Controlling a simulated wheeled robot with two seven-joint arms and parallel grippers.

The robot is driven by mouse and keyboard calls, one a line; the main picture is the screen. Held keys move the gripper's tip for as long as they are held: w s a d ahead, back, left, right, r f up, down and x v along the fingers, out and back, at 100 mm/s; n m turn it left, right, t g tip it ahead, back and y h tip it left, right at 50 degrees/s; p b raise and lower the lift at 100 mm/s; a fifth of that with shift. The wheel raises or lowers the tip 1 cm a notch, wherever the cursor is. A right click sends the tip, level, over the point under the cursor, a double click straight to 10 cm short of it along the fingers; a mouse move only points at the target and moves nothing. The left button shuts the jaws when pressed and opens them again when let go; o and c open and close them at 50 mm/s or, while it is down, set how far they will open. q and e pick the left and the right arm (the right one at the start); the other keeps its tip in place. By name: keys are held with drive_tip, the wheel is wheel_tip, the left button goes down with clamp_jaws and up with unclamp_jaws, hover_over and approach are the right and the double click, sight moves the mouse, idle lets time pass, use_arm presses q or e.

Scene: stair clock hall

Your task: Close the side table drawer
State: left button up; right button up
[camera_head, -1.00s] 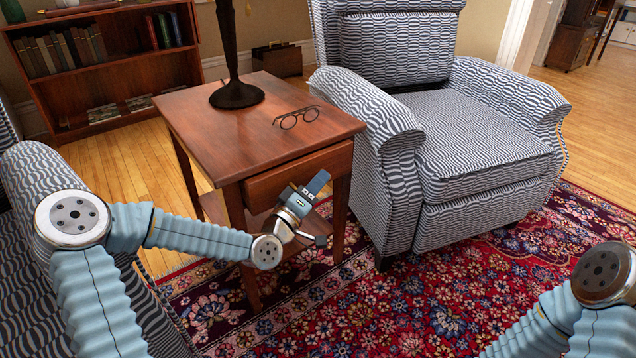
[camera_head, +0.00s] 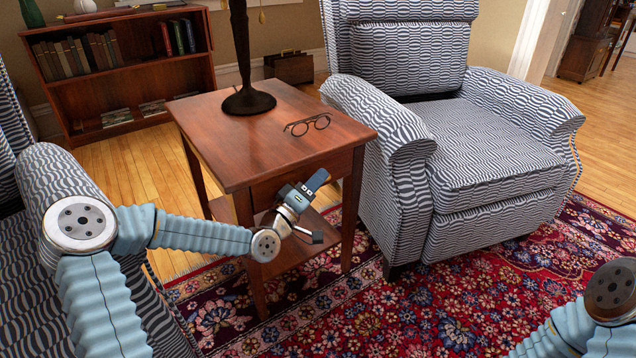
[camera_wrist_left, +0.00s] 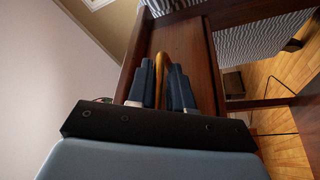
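The wooden side table (camera_head: 225,150) stands between two patterned armchairs. Its drawer (camera_head: 266,192) faces me and its front looks flush, or nearly flush, with the table's frame. My left gripper (camera_head: 318,180) is at the drawer front and hides part of it. In the left wrist view, the fingers of my left gripper (camera_wrist_left: 161,82) lie on either side of the brass drawer handle (camera_wrist_left: 161,65), which fills the gap between their tips. The wooden drawer front (camera_wrist_left: 188,45) shows behind them. My right arm enters at the lower right, and its gripper is out of view.
A dark lamp base (camera_head: 248,101) and eyeglasses (camera_head: 307,124) rest on the tabletop. An armchair (camera_head: 480,150) stands close to the table's right, another (camera_head: 60,180) at left. A bookcase (camera_head: 120,75) is behind. The patterned rug (camera_head: 450,290) in front is clear.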

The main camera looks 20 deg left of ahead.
use_arm(q)
drive_tip(key=shift+a+f, duration=0.1)
drive_tip(key=p+v, duration=0.1)
drive_tip(key=v, duration=1.2)
drive_tip(key=shift+s+p, duration=0.35)
drive_tip(key=shift+s, duration=0.1)
